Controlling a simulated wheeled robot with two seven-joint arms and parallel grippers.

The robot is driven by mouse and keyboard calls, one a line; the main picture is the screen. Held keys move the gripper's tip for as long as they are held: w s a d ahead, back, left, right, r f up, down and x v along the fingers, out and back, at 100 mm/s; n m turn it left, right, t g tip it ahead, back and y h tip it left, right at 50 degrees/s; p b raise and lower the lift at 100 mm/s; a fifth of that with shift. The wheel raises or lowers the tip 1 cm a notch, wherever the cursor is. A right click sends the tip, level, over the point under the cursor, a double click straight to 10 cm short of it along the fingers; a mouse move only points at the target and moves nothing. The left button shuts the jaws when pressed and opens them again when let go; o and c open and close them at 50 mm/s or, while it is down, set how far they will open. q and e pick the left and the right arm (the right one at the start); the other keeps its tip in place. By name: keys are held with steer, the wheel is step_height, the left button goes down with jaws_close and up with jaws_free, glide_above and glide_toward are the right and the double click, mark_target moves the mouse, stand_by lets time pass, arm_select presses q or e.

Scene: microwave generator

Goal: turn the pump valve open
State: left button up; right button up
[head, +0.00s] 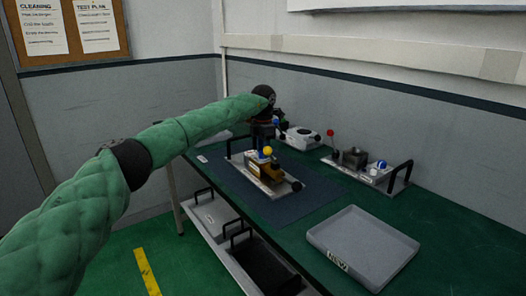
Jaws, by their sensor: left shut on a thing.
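A small pump unit with a brass-coloured body (264,171) sits on a metal base plate (279,192) with black handles, on the dark mat. A yellow ball knob (267,150) stands on its top. My left arm reaches in from the left, and my left gripper (263,140) points down just behind the yellow knob, at the top of the unit. It is shut on what looks like the pump valve. The fingertips are small and dark here, so the exact grip and the valve's angle cannot be made out. My right gripper is not in view.
A white round device (301,139) stands behind, near a blue knob and a red-knobbed lever (330,134). Another plate with a blue-topped part (382,164) and black handle is at right. An empty grey tray (362,245) lies at the front right. Green bench top is clear around it.

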arm_select(q)
steer(key=shift+n, duration=0.6)
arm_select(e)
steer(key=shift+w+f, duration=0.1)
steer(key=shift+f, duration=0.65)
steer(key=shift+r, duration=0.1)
arm_select(q)
steer(key=o, duration=1)
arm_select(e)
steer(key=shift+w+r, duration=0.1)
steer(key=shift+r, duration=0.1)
arm_select(q)
step_height(320, 180, up, 8)
steer(key=shift+f+b, duration=0.15)
steer(key=shift+b, duration=0.55)
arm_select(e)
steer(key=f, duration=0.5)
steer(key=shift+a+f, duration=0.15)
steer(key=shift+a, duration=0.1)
